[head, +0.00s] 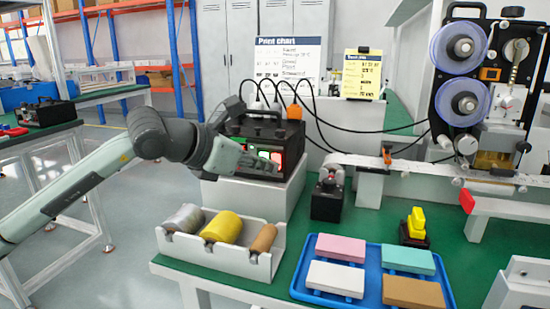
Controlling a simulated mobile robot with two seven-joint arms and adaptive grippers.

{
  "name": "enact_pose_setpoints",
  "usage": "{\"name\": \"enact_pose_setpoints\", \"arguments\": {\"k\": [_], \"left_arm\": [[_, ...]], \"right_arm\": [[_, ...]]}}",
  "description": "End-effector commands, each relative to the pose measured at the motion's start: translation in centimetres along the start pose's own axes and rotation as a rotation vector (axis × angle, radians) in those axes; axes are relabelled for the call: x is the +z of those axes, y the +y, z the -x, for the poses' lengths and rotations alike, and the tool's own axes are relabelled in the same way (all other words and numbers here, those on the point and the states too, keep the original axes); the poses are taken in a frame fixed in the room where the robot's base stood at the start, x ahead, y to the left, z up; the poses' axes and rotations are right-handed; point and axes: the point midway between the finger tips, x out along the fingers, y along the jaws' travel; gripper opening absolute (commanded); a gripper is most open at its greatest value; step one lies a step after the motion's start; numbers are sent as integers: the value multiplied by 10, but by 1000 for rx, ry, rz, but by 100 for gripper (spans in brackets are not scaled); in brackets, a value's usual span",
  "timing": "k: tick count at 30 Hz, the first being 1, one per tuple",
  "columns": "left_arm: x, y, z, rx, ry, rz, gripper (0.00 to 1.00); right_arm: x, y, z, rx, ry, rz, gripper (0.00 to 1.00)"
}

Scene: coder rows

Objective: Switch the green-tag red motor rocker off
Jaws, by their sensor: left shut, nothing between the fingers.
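A black control box (290,135) stands on a pale block at the back of the green bench, with cables rising from its top. Its front panel shows a green patch (264,154) and a red patch (277,156), too small to tell which is a tag and which is a rocker, or the rocker's position. My left gripper (268,164) is shut and empty, its fingertips just in front of the panel's lower part. It hides part of the panel, and I cannot tell whether it touches. My right gripper is out of view.
A pale rack (225,261) with several rolls stands in front of the box. A blue tray (372,250) with coloured blocks lies to the right. A small black device (327,203) and a yellow rocker-like piece (417,222) stand behind the tray. A reel machine (490,85) is at right.

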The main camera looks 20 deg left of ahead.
Motion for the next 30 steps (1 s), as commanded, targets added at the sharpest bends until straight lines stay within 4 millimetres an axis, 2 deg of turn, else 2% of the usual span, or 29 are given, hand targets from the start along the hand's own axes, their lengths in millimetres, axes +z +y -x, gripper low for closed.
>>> {"name": "enact_pose_setpoints", "arguments": {"k": [30], "left_arm": [[6, 6, -8, 0, 0, 0, 0]], "right_arm": [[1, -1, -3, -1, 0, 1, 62]]}}
